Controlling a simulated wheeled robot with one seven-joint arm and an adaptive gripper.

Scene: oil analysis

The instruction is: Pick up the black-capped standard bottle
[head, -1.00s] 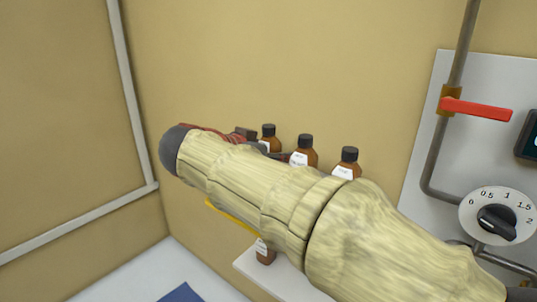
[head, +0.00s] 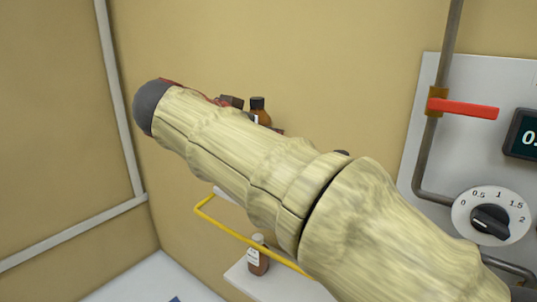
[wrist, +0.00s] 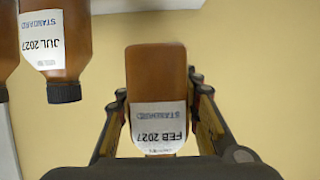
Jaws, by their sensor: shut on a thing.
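A brown bottle (wrist: 156,72) sits between the fingers of my gripper (wrist: 158,92) in the wrist view. Its label reads FEB 2027 STANDARD, and its neck end is hidden by the gripper. My gripper is shut on it. In the head view this bottle (head: 259,112) shows a black cap and looks upright, partly hidden by my arm. Another brown bottle (wrist: 63,62) with a black cap and a JUL 2027 STANDARD label shows at the left of the wrist view, apart from the held one.
A grey panel with a dial (head: 490,220) and a red-handled valve (head: 465,108) is at the right. My arm hides much of the upper shelf.

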